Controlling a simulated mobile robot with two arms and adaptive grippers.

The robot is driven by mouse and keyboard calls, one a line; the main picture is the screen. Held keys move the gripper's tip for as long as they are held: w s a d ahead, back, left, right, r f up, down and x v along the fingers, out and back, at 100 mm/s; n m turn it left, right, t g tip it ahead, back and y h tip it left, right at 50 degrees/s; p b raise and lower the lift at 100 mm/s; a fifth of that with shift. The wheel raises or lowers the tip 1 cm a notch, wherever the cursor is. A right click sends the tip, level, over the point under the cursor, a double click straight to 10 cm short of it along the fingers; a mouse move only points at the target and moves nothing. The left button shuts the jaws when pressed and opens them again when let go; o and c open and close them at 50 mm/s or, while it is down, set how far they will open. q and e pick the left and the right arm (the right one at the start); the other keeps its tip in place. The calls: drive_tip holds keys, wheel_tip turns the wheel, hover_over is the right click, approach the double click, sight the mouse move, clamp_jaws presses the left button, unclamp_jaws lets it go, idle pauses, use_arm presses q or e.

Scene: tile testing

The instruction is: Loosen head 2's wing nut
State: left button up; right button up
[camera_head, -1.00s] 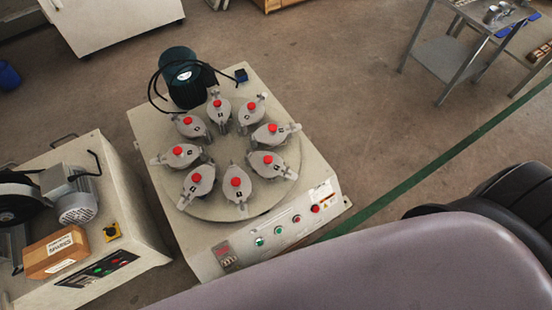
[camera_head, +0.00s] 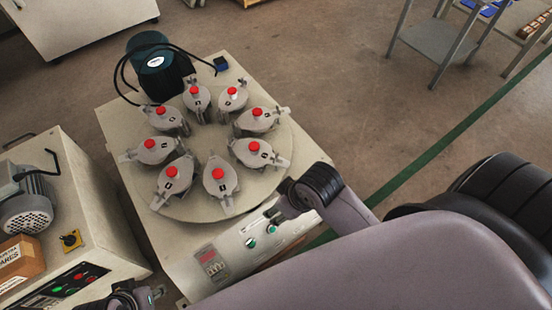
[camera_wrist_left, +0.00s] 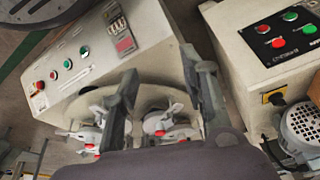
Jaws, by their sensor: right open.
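The tile testing machine has a round plate (camera_head: 203,211) with a ring of several grey heads, each with a red knob and metal side lugs. The head numbers and head 2's wing nut are too small to read or pick out; one front head (camera_head: 220,178) is nearest my right gripper. My right gripper (camera_head: 272,212) is open and empty over the front control panel, right of the plate, apart from the heads. My left gripper (camera_head: 150,294) shows only partly at the bottom edge; in the left wrist view (camera_wrist_left: 162,75) its fingers are spread, with heads beyond them.
A dark motor (camera_head: 156,72) with a looping cable stands at the machine's back. Another machine with an orange-brown box (camera_head: 20,262) stands at the left. A metal table (camera_head: 440,42) stands at the upper right. Open floor lies between.

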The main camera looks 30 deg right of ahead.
drive_tip(key=w+a+n+y, duration=0.1)
drive_tip(key=w+a+n, duration=0.2)
drive_tip(key=w, duration=0.3)
use_arm(q)
wheel_tip(320, 180, down, 10)
use_arm(e)
wheel_tip(320, 180, up, 6)
drive_tip(key=g+h, duration=0.3)
hover_over(276, 156)
drive_tip(key=shift+n, duration=0.4)
wheel_tip(276, 156, down, 9)
drive_tip(key=b, duration=0.3)
drive_tip(key=shift+s, duration=0.1)
wheel_tip(276, 156, down, 5)
drive_tip(key=shift+f+b, duration=0.1)
drive_tip(key=shift+b, duration=0.7)
wheel_tip(276, 156, down, 2)
drive_tip(key=shift+b, duration=0.35)
drive_tip(key=shift+f, duration=0.45)
use_arm(q)
wheel_tip(276, 156, up, 8)
drive_tip(key=w+t, duration=0.1)
drive_tip(key=shift+w+d+r, duration=0.15)
drive_tip(key=shift+w+d, duration=0.1)
drive_tip(key=shift+w, duration=0.05)
